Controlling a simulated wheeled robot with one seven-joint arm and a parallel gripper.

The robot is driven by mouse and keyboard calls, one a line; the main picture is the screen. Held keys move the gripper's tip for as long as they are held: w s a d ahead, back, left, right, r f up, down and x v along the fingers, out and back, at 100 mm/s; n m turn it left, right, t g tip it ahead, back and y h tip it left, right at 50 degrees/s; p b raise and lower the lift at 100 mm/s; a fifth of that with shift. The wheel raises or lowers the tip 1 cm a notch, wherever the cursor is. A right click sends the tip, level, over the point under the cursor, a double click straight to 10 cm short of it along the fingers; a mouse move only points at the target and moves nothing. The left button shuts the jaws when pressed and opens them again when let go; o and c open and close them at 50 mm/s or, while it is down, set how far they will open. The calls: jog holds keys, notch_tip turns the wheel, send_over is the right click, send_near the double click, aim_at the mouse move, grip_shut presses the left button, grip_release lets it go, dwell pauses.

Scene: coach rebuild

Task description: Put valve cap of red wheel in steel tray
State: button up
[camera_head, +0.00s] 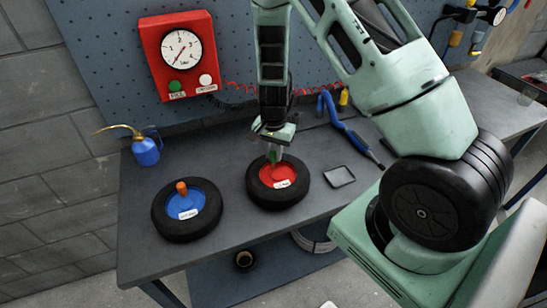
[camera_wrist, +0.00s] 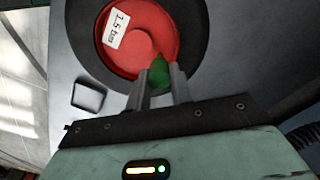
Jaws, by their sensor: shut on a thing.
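The wheel with the red hub (camera_head: 280,175) and black tyre (camera_head: 277,201) lies flat on the grey bench. My gripper (camera_head: 273,156) is over the hub, pointing down. In the wrist view my gripper (camera_wrist: 160,84) is shut on the green valve cap (camera_wrist: 159,72), at the edge of the hub. I cannot tell whether the cap is still on its valve. The small steel tray (camera_head: 339,176) lies on the bench right of the wheel and shows at left in the wrist view (camera_wrist: 88,96).
A second wheel with a blue hub (camera_head: 187,203) and an orange cap (camera_head: 181,188) lies to the left. A blue oil can (camera_head: 146,151) stands behind it. A blue-handled tool (camera_head: 350,132) lies behind the tray. A red gauge box (camera_head: 180,56) hangs on the pegboard.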

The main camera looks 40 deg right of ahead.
aim_at(273, 151)
notch_tip(273, 151, up, 8)
jog(key=shift+f+b, duration=0.25)
jog(key=shift+b, duration=0.25)
notch_tip(273, 151, up, 4)
jog(key=p, duration=0.3)
jog(key=shift+r+p, duration=0.15)
jog(key=shift+p, duration=0.15)
